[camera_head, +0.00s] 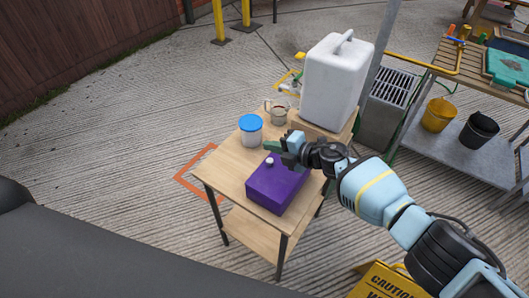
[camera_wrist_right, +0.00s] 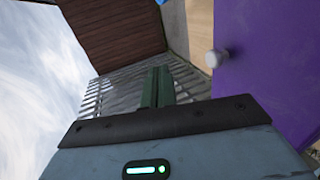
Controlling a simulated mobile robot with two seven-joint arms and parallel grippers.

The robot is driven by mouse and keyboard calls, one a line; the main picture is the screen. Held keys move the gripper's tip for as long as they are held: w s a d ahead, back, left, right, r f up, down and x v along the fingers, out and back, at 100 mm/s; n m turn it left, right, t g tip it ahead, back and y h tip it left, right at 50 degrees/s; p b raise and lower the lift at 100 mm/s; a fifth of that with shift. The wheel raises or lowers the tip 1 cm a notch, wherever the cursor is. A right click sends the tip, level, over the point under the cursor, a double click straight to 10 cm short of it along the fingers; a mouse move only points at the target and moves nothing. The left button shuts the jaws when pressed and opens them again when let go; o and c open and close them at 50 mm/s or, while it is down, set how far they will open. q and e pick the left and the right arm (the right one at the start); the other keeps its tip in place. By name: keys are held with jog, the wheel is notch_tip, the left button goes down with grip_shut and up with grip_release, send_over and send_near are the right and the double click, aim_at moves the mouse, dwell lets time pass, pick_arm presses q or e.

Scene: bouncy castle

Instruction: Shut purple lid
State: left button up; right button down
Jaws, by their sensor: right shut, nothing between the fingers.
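A purple box (camera_head: 278,184) stands on the small wooden table, its purple lid (camera_wrist_right: 275,70) facing up with a small pale knob (camera_head: 268,161) near its left edge. The lid looks flat on the box in the head view, but I cannot tell whether it is fully down. My right gripper (camera_head: 271,146) is just beyond the far edge of the box, its green fingers together and empty. In the right wrist view the fingers (camera_wrist_right: 157,88) are beside the lid, with the knob (camera_wrist_right: 215,58) to their right. They look apart from both. My left gripper is not in view.
On the table (camera_head: 232,177), a blue-lidded white tub (camera_head: 250,131) and a clear mug (camera_head: 277,112) stand just behind the gripper. A large white jerrycan (camera_head: 336,82) stands at the back. A bench with buckets (camera_head: 439,114) is to the right. A yellow caution sign (camera_head: 385,282) is in front.

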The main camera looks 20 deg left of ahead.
pick_arm(q)
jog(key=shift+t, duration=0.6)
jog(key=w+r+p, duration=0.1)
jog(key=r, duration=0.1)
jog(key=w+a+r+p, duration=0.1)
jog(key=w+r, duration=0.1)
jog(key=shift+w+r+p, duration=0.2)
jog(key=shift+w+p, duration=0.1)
jog(key=shift+p, duration=0.05)
pick_arm(e)
notch_tip(320, 180, up, 10)
jog(key=shift+s+d, duration=0.2)
jog(key=shift+d, duration=0.05)
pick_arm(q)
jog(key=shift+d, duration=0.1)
